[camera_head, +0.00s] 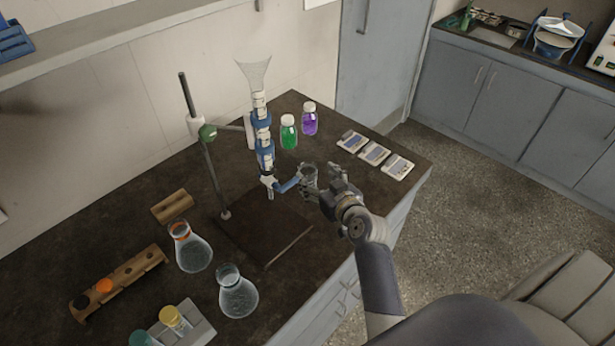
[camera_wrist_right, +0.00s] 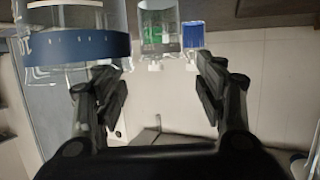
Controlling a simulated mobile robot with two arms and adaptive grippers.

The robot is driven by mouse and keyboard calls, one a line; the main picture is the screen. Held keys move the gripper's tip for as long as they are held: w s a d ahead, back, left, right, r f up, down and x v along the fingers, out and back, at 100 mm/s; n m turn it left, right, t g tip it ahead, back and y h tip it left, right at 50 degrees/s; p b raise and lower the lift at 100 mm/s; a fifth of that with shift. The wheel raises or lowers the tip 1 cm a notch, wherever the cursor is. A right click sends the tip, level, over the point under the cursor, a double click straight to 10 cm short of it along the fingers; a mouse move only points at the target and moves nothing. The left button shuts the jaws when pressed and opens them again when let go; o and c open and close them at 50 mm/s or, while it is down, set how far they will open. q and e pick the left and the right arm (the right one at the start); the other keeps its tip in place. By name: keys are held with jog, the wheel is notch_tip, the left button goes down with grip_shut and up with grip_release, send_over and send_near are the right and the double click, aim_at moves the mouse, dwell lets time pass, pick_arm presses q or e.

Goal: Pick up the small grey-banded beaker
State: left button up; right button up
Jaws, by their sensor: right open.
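A small clear glass beaker (camera_head: 310,176) stands on the dark bench, beside the foot of the glass column. My right gripper (camera_head: 332,188) is open, just right of the beaker, and reaches toward it. In the right wrist view the picture is upside down. There, a clear glass vessel with a blue-looking band (camera_wrist_right: 75,47) stands near the left finger, at the upper left. It seems to be this beaker, but I cannot tell for sure. The space between the fingers (camera_wrist_right: 160,90) is empty. My left gripper is not in view.
A stand with a glass column (camera_head: 262,130) rises behind the beaker. A green bottle (camera_head: 288,133) and a purple bottle (camera_head: 309,120) stand behind. Small white devices (camera_head: 375,153) lie to the right. Two flasks (camera_head: 237,293) and wooden racks (camera_head: 120,285) fill the left front.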

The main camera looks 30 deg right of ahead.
aim_at(305, 166)
jog(key=shift+w, duration=0.2)
jog(key=shift+w+f+p, duration=0.2)
jog(key=shift+w+p, duration=0.15)
jog(key=shift+w, duration=0.25)
jog(key=x, duration=0.3)
jog(key=shift+s+f, duration=0.1)
jog(key=shift+f, duration=0.1)
jog(key=shift+w+f+p, duration=0.1)
jog(key=shift+w+p, duration=0.15)
jog(key=shift+p, duration=0.05)
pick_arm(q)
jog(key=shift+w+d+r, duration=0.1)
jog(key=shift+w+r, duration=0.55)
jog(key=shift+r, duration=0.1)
pick_arm(e)
jog(key=c, duration=1.2)
